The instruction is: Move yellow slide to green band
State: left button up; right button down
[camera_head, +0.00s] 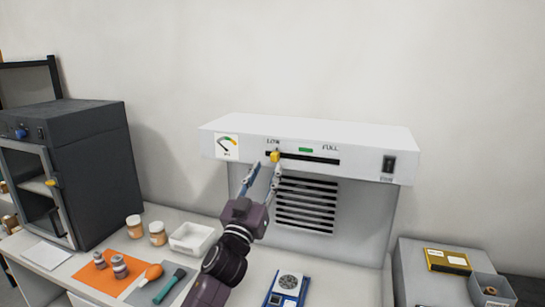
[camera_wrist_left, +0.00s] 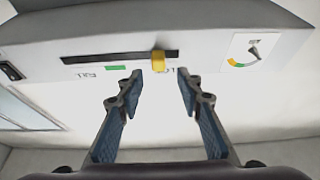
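The yellow slide (camera_head: 274,157) sits near the left end of a dark slot on the white hood, below the word LOW. The green band (camera_head: 306,150) is a short mark above the slot, to the right of the slide. My left gripper (camera_head: 265,168) is open just below the slide, with its fingers apart. In the left wrist view the slide (camera_wrist_left: 158,61) lies between and beyond the open fingertips (camera_wrist_left: 156,73), and the green band (camera_wrist_left: 116,68) is to its left. No contact with the slide can be made out. My right gripper is not in view.
A gauge (camera_head: 227,147) is on the hood's left and a black switch (camera_head: 388,164) on its right. A vent grille (camera_head: 306,205) is below the slot. A dark oven (camera_head: 80,165) stands left. Jars, a white tray (camera_head: 193,238) and tools lie on the table.

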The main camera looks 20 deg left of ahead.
aim_at(274, 158)
pick_arm(q)
jog(key=shift+p+x, duration=0.65)
jog(key=shift+x, duration=2.05)
jog(key=shift+w+d+f, duration=0.1)
jog(key=shift+c, duration=0.2)
grip_shut()
